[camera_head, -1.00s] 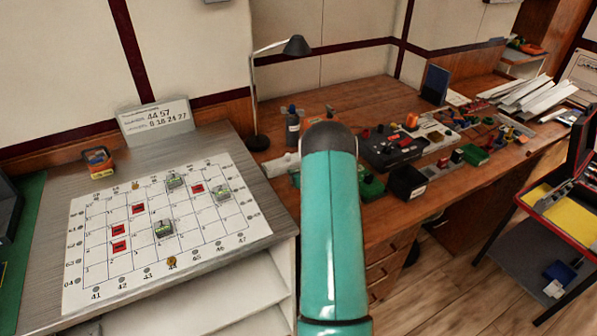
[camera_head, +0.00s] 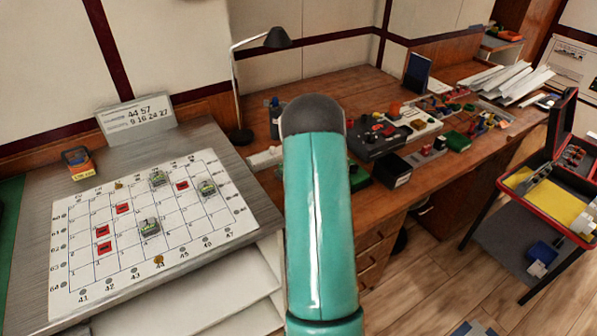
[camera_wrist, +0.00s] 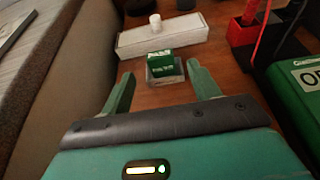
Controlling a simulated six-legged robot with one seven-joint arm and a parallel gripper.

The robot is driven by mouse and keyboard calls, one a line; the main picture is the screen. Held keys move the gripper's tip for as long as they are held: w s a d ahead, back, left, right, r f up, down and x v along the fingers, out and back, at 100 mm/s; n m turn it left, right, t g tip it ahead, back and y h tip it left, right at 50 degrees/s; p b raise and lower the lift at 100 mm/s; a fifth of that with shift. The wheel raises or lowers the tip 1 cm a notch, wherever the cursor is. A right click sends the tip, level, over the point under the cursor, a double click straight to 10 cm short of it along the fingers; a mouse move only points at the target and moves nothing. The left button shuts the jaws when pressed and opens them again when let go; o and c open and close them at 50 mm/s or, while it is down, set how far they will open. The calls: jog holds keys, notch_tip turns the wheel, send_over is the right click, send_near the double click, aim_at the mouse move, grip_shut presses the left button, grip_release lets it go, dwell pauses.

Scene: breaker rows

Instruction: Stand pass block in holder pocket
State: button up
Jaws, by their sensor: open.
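In the wrist view a small green block (camera_wrist: 160,61) with pale lettering on its front appears to sit upright in a small grey, clear-looking holder (camera_wrist: 176,76) on the wooden desk. My gripper (camera_wrist: 160,74) is open and empty. Its two green fingers point toward the block, one to the left and one to the right, with a visible gap on each side. In the head view my teal arm hides my gripper, and I cannot make out the block or its holder there.
A long white box (camera_wrist: 195,33) with a white knob lies just behind the holder. Red and black stands (camera_wrist: 243,32) and a green case (camera_wrist: 300,85) are at right. A grey sloped board (camera_head: 200,145) with a gridded sheet is left of the desk (camera_head: 320,90).

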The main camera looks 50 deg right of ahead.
jog(key=v, duration=0.3)
jog(key=shift+s+r, duration=0.1)
jog(key=w+a+r+m+g+h, duration=0.1)
jog(key=w+a+r+m, duration=0.1)
jog(key=a+r+m, duration=0.6)
jog(key=w+a+r+m+g, duration=0.1)
jog(key=w+a+r+m, duration=0.1)
jog(key=a+r+m, duration=0.6)
jog(key=s+a+r+m+g+y, duration=0.1)
jog(key=s+a+r+m, duration=0.25)
jog(key=a, duration=0.25)
jog(key=s+a+r+m+g, duration=0.1)
jog(key=s+a+r+m, duration=0.15)
jog(key=a+r, duration=0.3)
jog(key=s+a+r+m+g+y, duration=0.1)
jog(key=s+a+m+g+y, duration=0.2)
jog(key=s+a+m, duration=0.7)
jog(key=s+a+y, duration=0.1)
jog(key=s+a, duration=0.6)
jog(key=a, duration=0.1)
jog(key=shift+r, duration=0.15)
